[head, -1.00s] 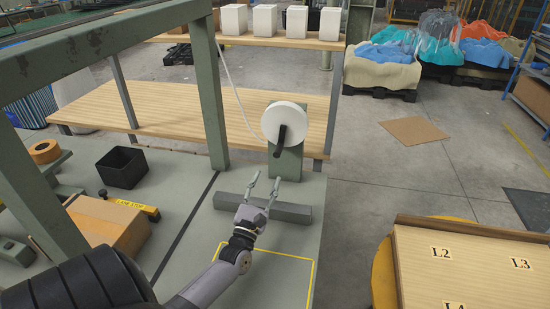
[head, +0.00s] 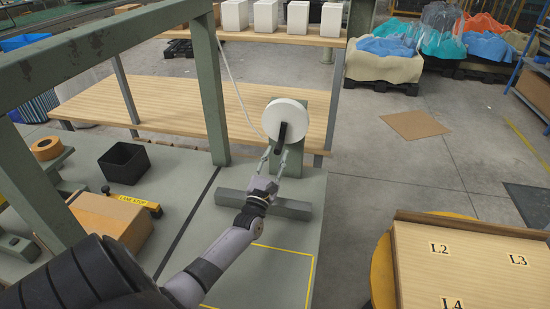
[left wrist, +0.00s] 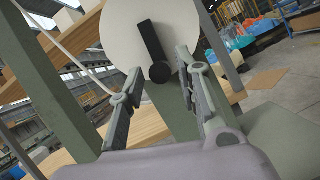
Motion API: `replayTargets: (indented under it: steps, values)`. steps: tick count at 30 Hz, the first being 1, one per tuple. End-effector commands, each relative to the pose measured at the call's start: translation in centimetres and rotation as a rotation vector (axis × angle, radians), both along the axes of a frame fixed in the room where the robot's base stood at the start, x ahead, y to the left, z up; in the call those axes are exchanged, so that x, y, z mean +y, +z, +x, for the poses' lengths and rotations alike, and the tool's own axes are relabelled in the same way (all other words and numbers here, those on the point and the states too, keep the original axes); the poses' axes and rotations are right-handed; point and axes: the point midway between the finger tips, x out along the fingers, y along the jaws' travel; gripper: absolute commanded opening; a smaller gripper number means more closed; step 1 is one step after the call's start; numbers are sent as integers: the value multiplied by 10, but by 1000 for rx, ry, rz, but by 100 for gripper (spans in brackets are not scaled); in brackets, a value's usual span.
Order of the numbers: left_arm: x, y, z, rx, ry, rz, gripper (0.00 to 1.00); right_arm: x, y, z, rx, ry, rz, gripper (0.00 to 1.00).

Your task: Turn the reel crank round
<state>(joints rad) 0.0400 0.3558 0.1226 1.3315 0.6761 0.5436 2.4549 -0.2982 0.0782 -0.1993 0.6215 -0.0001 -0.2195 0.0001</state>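The white reel (head: 286,120) stands on a green post (head: 291,160) at the far end of the green bench. Its black crank (head: 280,138) is on the face toward me; the reel also shows in the left wrist view (left wrist: 112,35). There the crank arm slants from upper left down to a round black knob (left wrist: 160,73). My left gripper (head: 275,158) is open, just below and in front of the reel. In the left wrist view its fingers (left wrist: 160,80) stand either side of the knob; I cannot tell whether they touch it. My right gripper is not in view.
A grey bar (head: 290,209) lies across the bench below the reel post. A green frame post (head: 212,100) rises to the left. A black bin (head: 124,163) and a cardboard box (head: 110,219) stand at left. A wooden labelled tray (head: 470,262) is at right.

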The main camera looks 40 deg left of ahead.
Motion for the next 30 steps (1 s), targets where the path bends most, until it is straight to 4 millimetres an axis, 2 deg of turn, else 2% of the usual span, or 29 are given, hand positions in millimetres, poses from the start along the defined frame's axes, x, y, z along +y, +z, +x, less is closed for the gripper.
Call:
replayTargets:
  steps: [13,30]
  values:
    - [0,0,0,0,0,0,0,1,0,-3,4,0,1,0]
    - [0,0,0,2,0,4,0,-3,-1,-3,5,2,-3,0]
